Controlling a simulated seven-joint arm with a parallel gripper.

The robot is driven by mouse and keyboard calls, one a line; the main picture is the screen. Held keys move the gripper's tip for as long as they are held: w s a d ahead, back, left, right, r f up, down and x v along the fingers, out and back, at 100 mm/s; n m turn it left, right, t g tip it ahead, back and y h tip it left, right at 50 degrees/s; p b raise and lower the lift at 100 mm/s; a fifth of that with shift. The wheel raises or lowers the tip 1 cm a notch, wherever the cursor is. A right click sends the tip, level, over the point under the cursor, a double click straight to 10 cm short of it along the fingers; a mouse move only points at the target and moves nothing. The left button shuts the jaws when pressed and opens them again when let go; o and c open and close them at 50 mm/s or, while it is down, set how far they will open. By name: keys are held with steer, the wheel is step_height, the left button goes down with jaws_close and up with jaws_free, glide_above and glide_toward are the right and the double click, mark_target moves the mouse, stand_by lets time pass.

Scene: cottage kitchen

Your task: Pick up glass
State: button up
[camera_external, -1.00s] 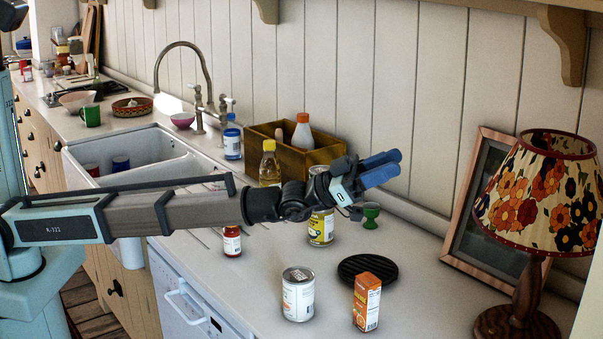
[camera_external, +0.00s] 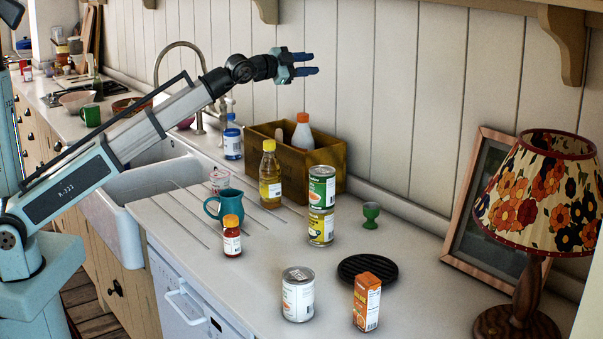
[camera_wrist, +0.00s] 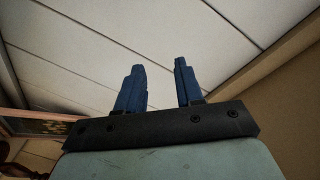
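A small clear glass (camera_external: 219,176) with red markings, possibly a measuring glass, stands on the draining area beside the sink in the external view. A teal mug (camera_external: 232,209) in front hides its lower part. My gripper (camera_external: 312,63) is raised high in front of the wall panelling, above and to the right of the glass and well apart from it, pointing right. In the wrist view my gripper (camera_wrist: 158,82) shows two blue fingers apart with nothing between them. The glass is not in the wrist view.
Another can (camera_external: 298,296), an orange carton (camera_external: 367,302), a black trivet (camera_external: 352,267), a green egg cup (camera_external: 371,216) and a lamp (camera_external: 540,195) stand rightward.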

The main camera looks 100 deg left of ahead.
steer(key=s+a+f+m+g+h, duration=0.15)
steer(key=s+a+f+g, duration=0.35)
steer(key=a, duration=0.6)
steer(key=s+a+f+m+g+h, duration=0.15)
steer(key=s+a+f+g, duration=0.25)
steer(key=s+a+f, duration=0.5)
steer(key=s+a+f+g+h, duration=0.25)
steer(key=s+a+g, duration=0.2)
steer(key=a, duration=0.85)
steer(key=w+d+f+m+h, duration=0.4)
steer(key=w+d+f+h, duration=0.25)
steer(key=d, duration=0.45)
steer(key=shift+g+y, duration=0.45)
steer(key=shift+y, duration=0.05)
steer(key=f, duration=0.8)
steer(key=shift+s+d, duration=0.15)
steer(key=shift+d, duration=0.05)
steer(key=shift+s+d+f, duration=0.1)
steer(key=shift+s+f, duration=0.1)
steer(key=shift+f, duration=1.1)
steer(key=shift+s+d+f, duration=0.1)
steer(key=shift+s+f, duration=0.05)
steer(key=shift+f, duration=1.1)
steer(key=shift+c, duration=0.3)
jaws_close()
